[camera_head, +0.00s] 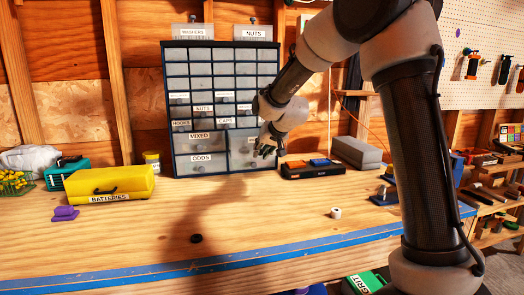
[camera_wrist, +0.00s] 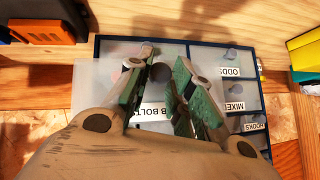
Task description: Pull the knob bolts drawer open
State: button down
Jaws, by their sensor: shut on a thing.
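The knob bolts drawer (camera_head: 238,150) is the wide grey drawer at the lower right of the cabinet (camera_head: 224,109). In the wrist view, its pale front (camera_wrist: 88,92) carries a label partly hidden by my fingers, with "B BOLTS" legible. There the front reaches past the cabinet's dark blue frame (camera_wrist: 98,47), so it appears to stand out from the cabinet. My gripper (camera_head: 263,151) is at this drawer front, shut on its knob. It also shows in the wrist view (camera_wrist: 154,62), with green-padded fingers. The fingers mostly hide the knob.
The odds drawer (camera_head: 202,167) and mixed drawer (camera_head: 199,142) lie left of it. A yellow batteries case (camera_head: 110,184) stands left. The bench front is mostly clear.

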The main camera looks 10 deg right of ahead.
jog(key=c, duration=1.3)
grip_release()
jog(key=shift+o, duration=0.2)
jog(key=v, duration=1.2)
jog(key=shift+s, duration=0.1)
